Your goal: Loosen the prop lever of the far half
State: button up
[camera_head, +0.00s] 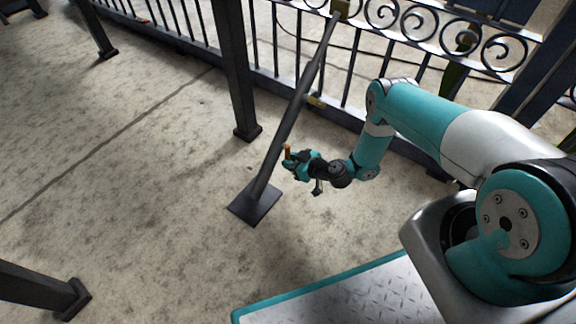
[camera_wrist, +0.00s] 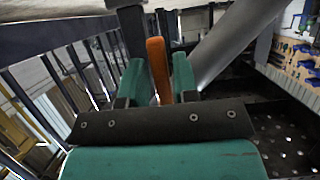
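The prop (camera_head: 296,105) is a dark slanted bar running from the scroll gate (camera_head: 405,22) down to a square foot plate (camera_head: 255,204) on the floor. It also shows in the wrist view (camera_wrist: 228,45), slanting behind the fingers on the right. An orange lever (camera_head: 287,151) stands beside the lower part of the prop. In the wrist view the lever (camera_wrist: 158,68) stands slightly tilted between the two teal fingers. My gripper (camera_head: 292,161) is at the lever, with its fingers close on both sides and seemingly shut on it. How the lever joins the prop is hidden.
A dark post (camera_head: 236,70) stands left of the prop, with more posts at the far left. The concrete floor (camera_head: 130,160) to the left is clear. A tool board (camera_wrist: 298,55) shows at the right in the wrist view.

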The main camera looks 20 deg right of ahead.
jog(key=shift+x, duration=0.8)
grip_shut()
jog(key=shift+d+b, duration=0.1)
jog(key=shift+b, duration=0.2)
